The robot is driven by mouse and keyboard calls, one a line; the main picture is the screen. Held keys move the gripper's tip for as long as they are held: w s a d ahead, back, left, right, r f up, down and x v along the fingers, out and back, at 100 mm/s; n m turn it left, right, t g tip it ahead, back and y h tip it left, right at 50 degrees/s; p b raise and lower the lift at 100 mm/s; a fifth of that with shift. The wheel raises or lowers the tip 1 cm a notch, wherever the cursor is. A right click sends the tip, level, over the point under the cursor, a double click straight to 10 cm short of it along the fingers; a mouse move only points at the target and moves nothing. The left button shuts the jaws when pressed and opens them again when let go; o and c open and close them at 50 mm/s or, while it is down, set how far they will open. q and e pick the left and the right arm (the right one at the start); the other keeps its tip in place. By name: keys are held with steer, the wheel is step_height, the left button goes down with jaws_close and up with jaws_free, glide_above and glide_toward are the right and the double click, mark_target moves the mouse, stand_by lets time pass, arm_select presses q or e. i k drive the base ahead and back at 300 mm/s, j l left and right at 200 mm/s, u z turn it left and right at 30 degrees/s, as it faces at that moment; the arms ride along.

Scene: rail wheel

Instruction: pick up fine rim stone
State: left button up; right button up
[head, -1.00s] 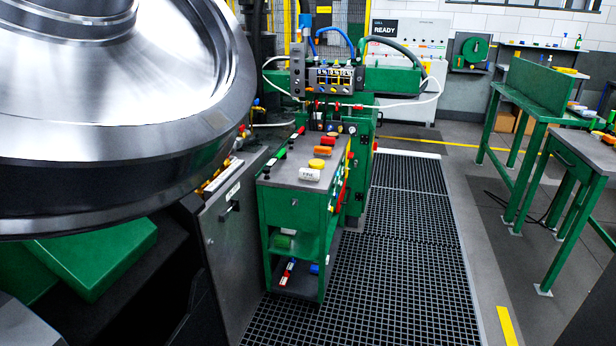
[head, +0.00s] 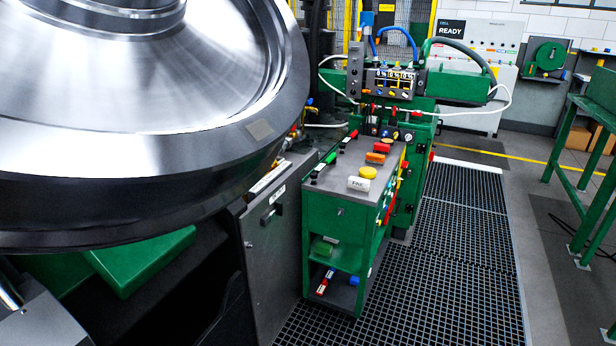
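The fine rim stone (head: 358,184) is a small white block with dark lettering. It lies near the front edge of the grey top of a green tool cart (head: 345,207). A yellow round piece (head: 368,172) is just behind it, with orange and red blocks further back. Neither of my grippers shows in the head view, and nothing is touching the stone.
A large steel rail wheel (head: 150,110) fills the upper left. A grey cabinet panel (head: 275,235) stands left of the cart. Dark floor grating (head: 450,270) lies clear to its right. A green table (head: 590,150) stands at the far right.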

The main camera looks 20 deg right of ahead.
mark_target(361, 184)
steer(key=i+l+u, duration=0.15)
steer(key=l, duration=0.25)
steer(key=i+l+u, duration=0.15)
steer(key=l, duration=0.3)
steer(key=i+l+u, duration=0.2)
steer(key=l, duration=0.25)
steer(key=i+l+u, duration=0.15)
steer(key=l, duration=0.35)
steer(key=l+u, duration=0.15)
steer(key=l, duration=0.3)
